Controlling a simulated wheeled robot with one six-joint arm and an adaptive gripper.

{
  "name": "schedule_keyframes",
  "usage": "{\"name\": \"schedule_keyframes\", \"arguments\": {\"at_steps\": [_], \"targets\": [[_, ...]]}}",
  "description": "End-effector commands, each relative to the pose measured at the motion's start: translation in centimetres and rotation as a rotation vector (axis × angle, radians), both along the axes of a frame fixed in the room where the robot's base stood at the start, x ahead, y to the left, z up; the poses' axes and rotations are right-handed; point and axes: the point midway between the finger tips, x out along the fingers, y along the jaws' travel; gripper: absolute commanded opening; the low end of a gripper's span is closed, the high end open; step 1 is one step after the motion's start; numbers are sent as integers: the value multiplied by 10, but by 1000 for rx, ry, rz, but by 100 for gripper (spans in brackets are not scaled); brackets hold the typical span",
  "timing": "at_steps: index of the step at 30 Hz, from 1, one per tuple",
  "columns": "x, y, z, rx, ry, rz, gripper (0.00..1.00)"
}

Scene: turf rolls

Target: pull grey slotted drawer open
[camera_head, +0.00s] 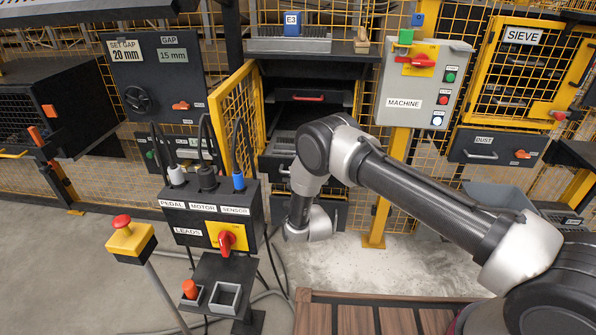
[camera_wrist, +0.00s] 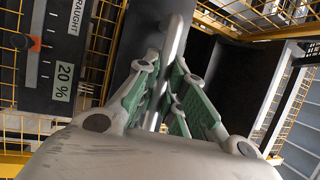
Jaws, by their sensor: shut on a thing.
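The grey slotted drawer (camera_head: 281,143) shows in the head view inside the dark cabinet behind the open yellow mesh door, partly hidden by my arm. In the wrist view my gripper (camera_wrist: 164,85) has its green-padded fingers closed around a pale grey bar handle (camera_wrist: 178,38). The bar runs lengthwise between the pads, in front of a dark grey face. In the head view my wrist hangs low before the cabinet and the fingertips are hidden. I cannot tell how far the drawer stands out.
A drawer with a red handle (camera_head: 308,97) sits above. The yellow mesh door (camera_head: 236,118) stands open at the left. The leads box (camera_head: 210,215) and emergency-stop post (camera_head: 131,238) stand front left. The machine panel (camera_head: 421,84) is at the right. A slatted wooden platform (camera_head: 380,318) lies in front.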

Motion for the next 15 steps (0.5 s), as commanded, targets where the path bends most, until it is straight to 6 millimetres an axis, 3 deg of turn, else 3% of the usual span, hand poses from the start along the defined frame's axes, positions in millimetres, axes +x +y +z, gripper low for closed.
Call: {"name": "schedule_keyframes", "arguments": {"at_steps": [15], "targets": [[-12,0,-2,-2,3,1,0]]}}
